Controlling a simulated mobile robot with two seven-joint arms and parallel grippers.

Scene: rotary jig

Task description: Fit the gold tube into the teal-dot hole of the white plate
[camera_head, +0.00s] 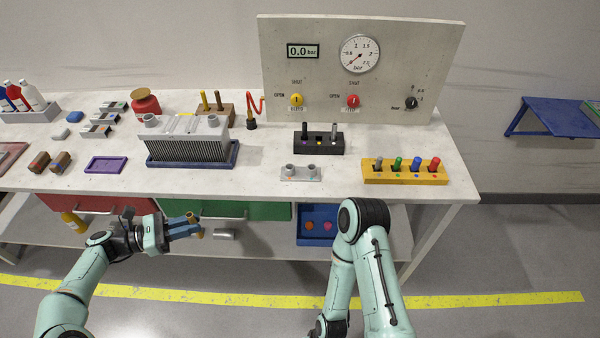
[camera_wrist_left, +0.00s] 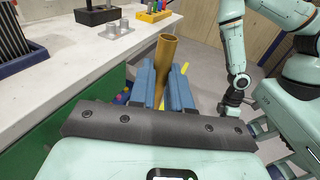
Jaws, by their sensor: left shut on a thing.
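The gold tube (camera_head: 196,236) is held between the blue fingers of my left gripper (camera_head: 190,226), in front of the bench and below its top. In the left wrist view the tube (camera_wrist_left: 164,68) stands up between the fingers (camera_wrist_left: 160,88), its open end showing. The small white plate (camera_head: 300,174) with two raised round holes lies near the bench's front edge, to the right of and above the gripper. Its left dot looks orange; the right one looks teal but is tiny. The plate also shows in the left wrist view (camera_wrist_left: 117,30). My right gripper's fingers are not clear.
A black block (camera_head: 318,146) with pegs stands behind the plate. A yellow rack (camera_head: 404,176) of coloured pegs is to its right, a finned grey block (camera_head: 188,140) to its left. The bench front edge lies between tube and plate. A blue bin (camera_head: 316,211) is below.

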